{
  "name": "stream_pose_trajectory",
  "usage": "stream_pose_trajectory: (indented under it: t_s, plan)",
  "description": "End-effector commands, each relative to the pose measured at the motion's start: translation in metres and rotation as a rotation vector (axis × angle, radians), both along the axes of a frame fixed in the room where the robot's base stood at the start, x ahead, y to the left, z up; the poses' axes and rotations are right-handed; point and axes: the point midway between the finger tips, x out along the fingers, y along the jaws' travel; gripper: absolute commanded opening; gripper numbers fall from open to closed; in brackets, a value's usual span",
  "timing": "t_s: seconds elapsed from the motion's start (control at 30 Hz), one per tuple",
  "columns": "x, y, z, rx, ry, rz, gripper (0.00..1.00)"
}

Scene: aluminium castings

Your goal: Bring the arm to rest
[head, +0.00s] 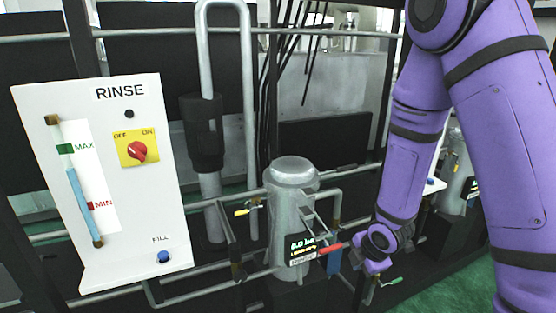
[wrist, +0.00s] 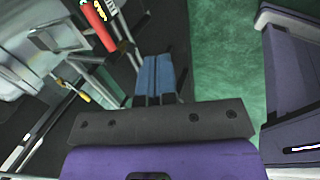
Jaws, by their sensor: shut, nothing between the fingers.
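My arm is purple with dark bands and reaches down the right side of the head view. My gripper (head: 335,262) is low, just in front of the grey metal canister (head: 292,195) and close to its red lever (head: 330,248). In the wrist view the two blue fingers of my gripper (wrist: 157,65) lie side by side, shut and empty. The red lever also shows there (wrist: 97,22), up and left of the fingers and seemingly apart from them. The canister's small display is lit and partly readable.
A white RINSE panel (head: 115,230) with a red knob (head: 137,151), level tube and blue FILL button (head: 163,256) stands at left. Pipes, a yellow-handled valve (head: 242,212) and a green handle (head: 391,282) surround the canister. Green floor (wrist: 225,60) is open at right.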

Motion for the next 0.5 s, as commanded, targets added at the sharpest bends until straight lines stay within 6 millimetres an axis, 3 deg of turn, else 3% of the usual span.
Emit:
stream_pose_trajectory:
  t_s: [0.27, 0.5]
  plan:
    - [0.004, -0.018, 0.082, 0.063, -0.028, -0.320, 0.00]
    - [-0.012, -0.034, 0.153, 0.149, -0.039, -0.621, 0.00]
